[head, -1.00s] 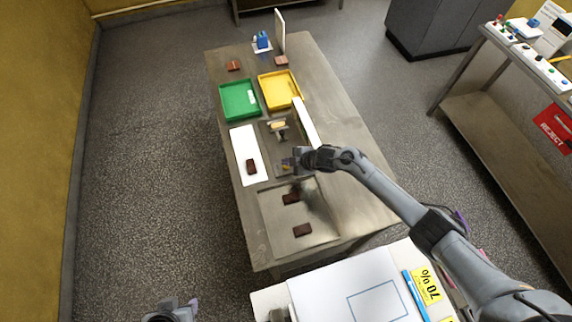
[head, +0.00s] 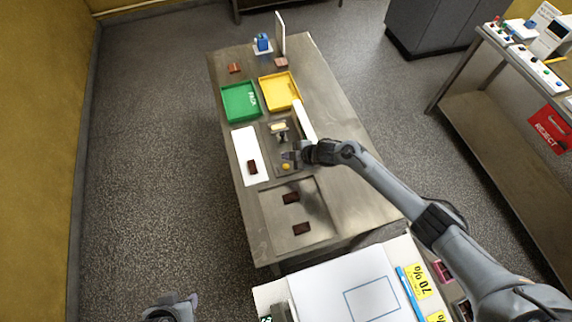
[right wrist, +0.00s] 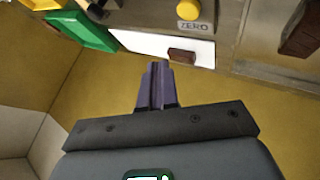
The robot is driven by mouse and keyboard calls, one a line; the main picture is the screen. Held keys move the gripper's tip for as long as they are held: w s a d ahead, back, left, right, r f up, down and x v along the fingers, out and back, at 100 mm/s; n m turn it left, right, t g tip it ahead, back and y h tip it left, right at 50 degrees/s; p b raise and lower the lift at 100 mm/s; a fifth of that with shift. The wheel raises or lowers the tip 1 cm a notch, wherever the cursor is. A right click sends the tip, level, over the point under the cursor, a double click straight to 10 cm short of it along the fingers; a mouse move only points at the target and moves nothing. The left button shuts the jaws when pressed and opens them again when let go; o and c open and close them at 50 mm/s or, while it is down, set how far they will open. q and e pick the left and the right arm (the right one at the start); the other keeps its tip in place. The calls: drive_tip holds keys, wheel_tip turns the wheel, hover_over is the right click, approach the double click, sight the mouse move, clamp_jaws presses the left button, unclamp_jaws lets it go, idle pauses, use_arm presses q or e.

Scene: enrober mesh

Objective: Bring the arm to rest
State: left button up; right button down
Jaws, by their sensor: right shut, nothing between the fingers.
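My right arm reaches in from the lower right of the head view. Its gripper (head: 288,157) is over the middle of the steel table, beside a small device with a yellow button (head: 286,166). In the right wrist view the two purple fingers (right wrist: 157,85) are together with nothing between them, and the yellow ZERO button (right wrist: 188,10) shows beyond them. My left gripper (head: 192,301) shows only in part at the bottom left of the head view, off the table; its opening cannot be made out.
A white mat (head: 243,145) with a brown bar (head: 252,167) lies left of the right gripper. Green (head: 228,106) and yellow (head: 268,91) trays stand behind. Two more brown bars (head: 290,198) lie in front. A white board (head: 300,292) is nearest. Floor (head: 150,180) left of the table is clear.

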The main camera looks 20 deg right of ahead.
idle(0.6)
drive_tip(key=s+a+r+m+h+p, duration=0.1)
drive_tip(key=s+a+r+m+p, duration=0.15)
drive_tip(key=s, duration=0.35)
drive_tip(key=s+a+r+m+h+p, duration=0.1)
drive_tip(key=s+a+r+m+p, duration=0.1)
drive_tip(key=s+a+r, duration=0.3)
drive_tip(key=s+d+r+m+g+h+p, duration=0.1)
drive_tip(key=s+d+r+m, duration=0.2)
drive_tip(key=s, duration=0.5)
drive_tip(key=s+d+r+m+g+h+p, duration=0.1)
drive_tip(key=s+d+r+m, duration=0.2)
drive_tip(key=s, duration=0.5)
drive_tip(key=s+d+r+m+g+h+p, duration=0.1)
drive_tip(key=s+d+r+m+p, duration=0.1)
drive_tip(key=s+d+r+m, duration=0.2)
drive_tip(key=s+r, duration=0.2)
drive_tip(key=s, duration=0.2)
drive_tip(key=shift+d+r+g, duration=0.2)
drive_tip(key=shift+g, duration=0.1)
